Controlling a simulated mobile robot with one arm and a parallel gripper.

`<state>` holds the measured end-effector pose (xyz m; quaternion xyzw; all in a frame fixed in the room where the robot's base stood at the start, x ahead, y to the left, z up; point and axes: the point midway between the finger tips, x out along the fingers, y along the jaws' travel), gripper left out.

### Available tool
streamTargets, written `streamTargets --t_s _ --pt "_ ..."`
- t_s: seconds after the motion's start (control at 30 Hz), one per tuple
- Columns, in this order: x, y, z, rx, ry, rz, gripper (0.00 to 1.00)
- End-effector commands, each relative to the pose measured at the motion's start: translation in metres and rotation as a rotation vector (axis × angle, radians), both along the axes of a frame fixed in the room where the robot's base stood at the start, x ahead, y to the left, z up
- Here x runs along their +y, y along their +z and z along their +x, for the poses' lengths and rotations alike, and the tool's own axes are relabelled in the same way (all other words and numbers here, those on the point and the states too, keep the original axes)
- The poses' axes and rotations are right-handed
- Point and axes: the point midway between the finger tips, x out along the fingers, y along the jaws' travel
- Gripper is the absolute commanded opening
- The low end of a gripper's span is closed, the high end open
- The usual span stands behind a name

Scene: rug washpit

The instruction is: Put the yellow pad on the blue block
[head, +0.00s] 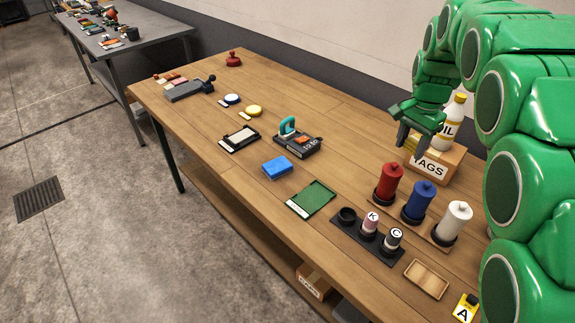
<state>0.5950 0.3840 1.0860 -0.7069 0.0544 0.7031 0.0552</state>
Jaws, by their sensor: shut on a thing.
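The yellow pad (254,111) is a small round yellow disc lying on the wooden table, left of the middle in the head view. The blue block (277,168) is a low rectangular block lying flat on the table, nearer to me, with nothing on top of it. My green gripper (411,143) is well to the right of both, above the table in front of the bottle and near the TAGS box.
The TAGS box (437,163) and oil bottle (453,122) stand beside my gripper. A teal-handled device (297,143) sits beside the block, and a green mat (311,198) lies in front.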

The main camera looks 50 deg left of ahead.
Motion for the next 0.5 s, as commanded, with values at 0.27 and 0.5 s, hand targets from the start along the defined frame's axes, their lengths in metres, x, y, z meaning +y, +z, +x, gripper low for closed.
streamTargets --t_s 0.27,0.5 --pt "0.089 0.000 -0.066 0.000 0.057 0.002 0.21" --pt "0.154 -0.002 -0.133 0.003 0.101 0.001 0.21"
